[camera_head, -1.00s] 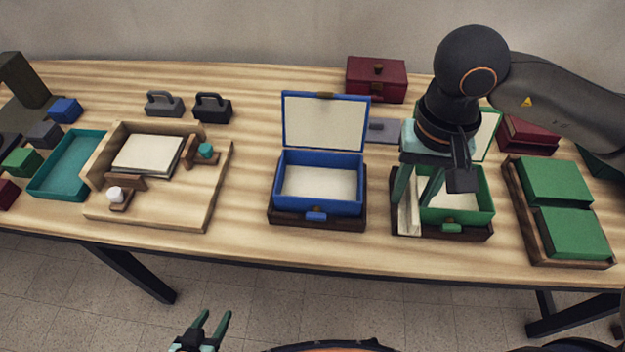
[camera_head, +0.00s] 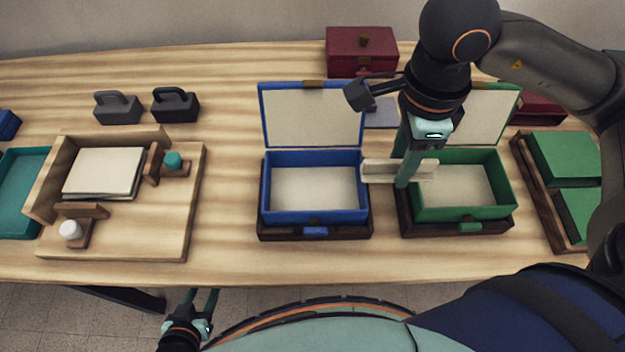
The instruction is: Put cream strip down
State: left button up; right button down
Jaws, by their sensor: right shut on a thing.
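My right gripper (camera_head: 408,172) is shut on a cream strip (camera_head: 378,171). It holds the strip crosswise above the gap between the two open boxes, its right end over the left part of the green box. The green box (camera_head: 490,213) stands open on a dark base, with a cream floor inside. The blue box (camera_head: 285,218) stands open to its left, also cream inside, with a cream-lined lid (camera_head: 312,117). My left gripper (camera_head: 203,300) hangs in front of the table's front edge, its fingers apart and nothing between them.
A wooden fixture (camera_head: 115,230) with cream sheets (camera_head: 104,172) is on the left, beside a teal tray (camera_head: 22,205). Two handled blocks (camera_head: 118,107) stand behind. A maroon box (camera_head: 360,50) is at the back. Green panels (camera_head: 565,157) lie in a wooden tray at right. Table between fixture and blue box is clear.

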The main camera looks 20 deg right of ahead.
jog(key=w+a+f+p, duration=0.1)
jog(key=w+a+f, duration=0.25)
jog(key=a, duration=0.35)
send_over(314, 193)
jog(key=d, duration=0.1)
jog(key=f, duration=0.2)
jog(key=s+f, duration=0.1)
jog(key=f, duration=0.1)
jog(key=shift+d, duration=0.15)
jog(key=shift+w+a+f+p, duration=0.3)
jog(key=shift+w+a+f, duration=0.05)
jog(key=shift+f, duration=0.2)
jog(key=f, duration=0.3)
jog(key=shift+w+a+f+p, duration=0.15)
jog(key=shift+a+f+p, duration=0.1)
jog(key=shift+f+p, duration=0.1)
jog(key=shift+f, duration=0.1)
jog(key=shift+f, duration=0.1)
jog(key=c, duration=1)
grip_release()
jog(key=o, duration=0.5)
